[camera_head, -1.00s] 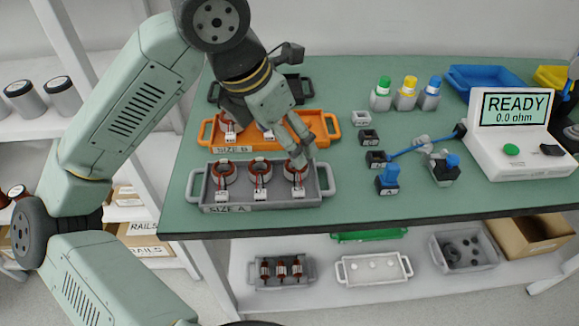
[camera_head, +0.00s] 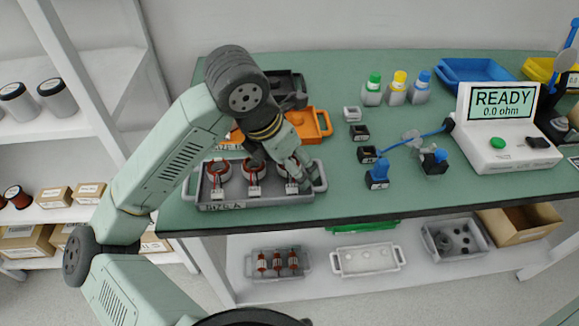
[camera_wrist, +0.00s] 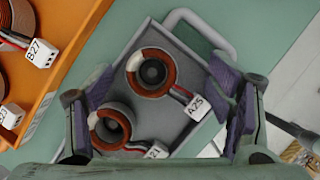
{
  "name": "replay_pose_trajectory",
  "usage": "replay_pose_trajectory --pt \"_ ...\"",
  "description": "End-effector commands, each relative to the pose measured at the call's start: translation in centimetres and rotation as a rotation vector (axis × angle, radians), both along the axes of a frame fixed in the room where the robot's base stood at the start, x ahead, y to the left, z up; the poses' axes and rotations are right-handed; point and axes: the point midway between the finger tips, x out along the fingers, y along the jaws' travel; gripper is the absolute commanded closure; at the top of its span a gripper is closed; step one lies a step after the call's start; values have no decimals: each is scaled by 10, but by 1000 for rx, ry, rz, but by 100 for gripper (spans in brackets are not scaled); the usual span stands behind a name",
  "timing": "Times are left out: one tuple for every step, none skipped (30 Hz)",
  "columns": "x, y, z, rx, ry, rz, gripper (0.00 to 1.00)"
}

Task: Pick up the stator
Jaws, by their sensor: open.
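The grey SIZE A tray (camera_head: 240,202) on the green bench holds three stators in a row: a left one (camera_head: 219,172), a middle one (camera_head: 253,171) and a right one (camera_head: 285,171). Each is a copper ring with red wires and a white tag. My gripper (camera_head: 298,182) is over the right stator and partly hides it. In the wrist view my open gripper (camera_wrist: 165,95) has purple pads on either side of the stator tagged A25 (camera_wrist: 136,64). A second stator (camera_wrist: 93,124) lies lower left, near the left finger. I cannot tell whether a finger touches anything.
The orange tray (camera_head: 322,121) with more stators, tag B27 in the wrist view, stands behind the grey tray. Small black fixtures (camera_head: 359,132), blue-topped parts (camera_head: 377,175) and the READY tester (camera_head: 510,160) stand to the right. The bench front edge is close to the tray.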

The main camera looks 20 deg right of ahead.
Motion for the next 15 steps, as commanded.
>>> replay_pose_trajectory --pt "0 0 0 0 0 0 25" --pt "0 0 0 0 0 0 26" --pt "0 0 0 0 0 0 29" --pt "0 0 0 0 0 0 31" --pt "0 0 0 0 0 0 33" --pt "0 0 0 0 0 0 35" --pt "0 0 0 0 0 0 37" --pt "0 0 0 0 0 0 39" --pt "0 0 0 0 0 0 42" --pt "0 0 0 0 0 1 44" --pt "0 0 0 0 0 1 46" --pt "0 0 0 0 0 1 49" --pt "0 0 0 0 0 1 51" --pt "0 0 0 0 0 1 53" --pt "0 0 0 0 0 1 55"
